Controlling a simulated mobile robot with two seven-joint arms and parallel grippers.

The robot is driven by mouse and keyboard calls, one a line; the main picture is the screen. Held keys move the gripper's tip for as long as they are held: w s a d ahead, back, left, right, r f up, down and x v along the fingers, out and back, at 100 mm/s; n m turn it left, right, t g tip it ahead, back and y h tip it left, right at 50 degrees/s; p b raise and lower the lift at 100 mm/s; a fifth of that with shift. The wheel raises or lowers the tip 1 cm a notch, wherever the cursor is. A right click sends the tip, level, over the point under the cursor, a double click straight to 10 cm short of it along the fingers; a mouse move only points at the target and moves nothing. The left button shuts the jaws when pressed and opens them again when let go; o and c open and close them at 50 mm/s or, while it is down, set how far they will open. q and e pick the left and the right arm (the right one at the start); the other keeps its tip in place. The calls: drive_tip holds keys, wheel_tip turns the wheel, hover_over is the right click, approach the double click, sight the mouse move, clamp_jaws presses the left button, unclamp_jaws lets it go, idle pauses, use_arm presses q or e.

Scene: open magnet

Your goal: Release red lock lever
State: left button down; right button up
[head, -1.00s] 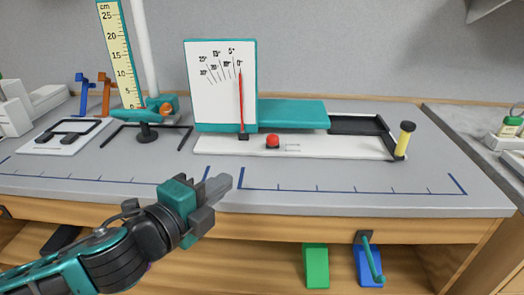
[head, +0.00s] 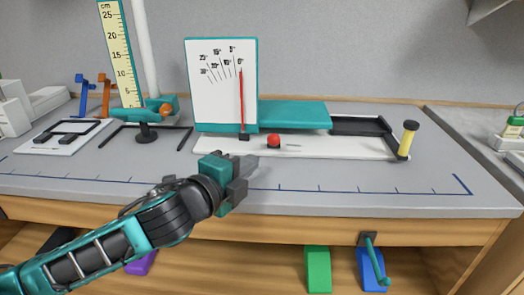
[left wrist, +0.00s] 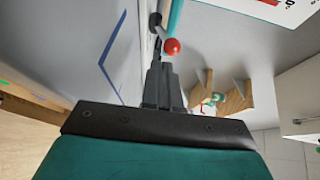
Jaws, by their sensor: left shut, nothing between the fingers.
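The red lock lever shows as a red knob (head: 274,141) on the white base plate (head: 330,147) of the apparatus. In the left wrist view its red ball (left wrist: 171,46) sits just beyond my fingertips, with a dark stem beside it. My left gripper (head: 248,163) is shut and empty, in front of the base plate and a little left of and below the knob in the head view. It also shows in the left wrist view (left wrist: 160,75), its fingers close together. I cannot tell whether the fingertips touch the lever. My right gripper is not in view.
A dial board (head: 222,85) with a red needle stands behind the plate, beside a teal block (head: 290,114). A yellow handle (head: 407,139) stands at the right end. A ruler stand (head: 120,60) is at the left. The bench front right (head: 380,182) is clear.

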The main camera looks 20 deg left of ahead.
sight(270, 142)
use_arm(q)
drive_tip(key=x, duration=0.2)
drive_tip(key=r+x, duration=0.1)
drive_tip(key=x, duration=0.2)
drive_tip(key=shift+w+d, duration=0.1)
drive_tip(key=shift+w, duration=0.25)
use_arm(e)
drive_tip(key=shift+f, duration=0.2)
use_arm(q)
drive_tip(key=shift+r, duration=0.1)
drive_tip(key=shift+d+r+p, duration=0.1)
drive_tip(key=shift+r+p, duration=0.2)
drive_tip(key=shift+p, duration=0.45)
drive_tip(key=shift+w+g+p, duration=0.1)
drive_tip(key=shift+g+p, duration=0.2)
drive_tip(key=shift+p, duration=0.15)
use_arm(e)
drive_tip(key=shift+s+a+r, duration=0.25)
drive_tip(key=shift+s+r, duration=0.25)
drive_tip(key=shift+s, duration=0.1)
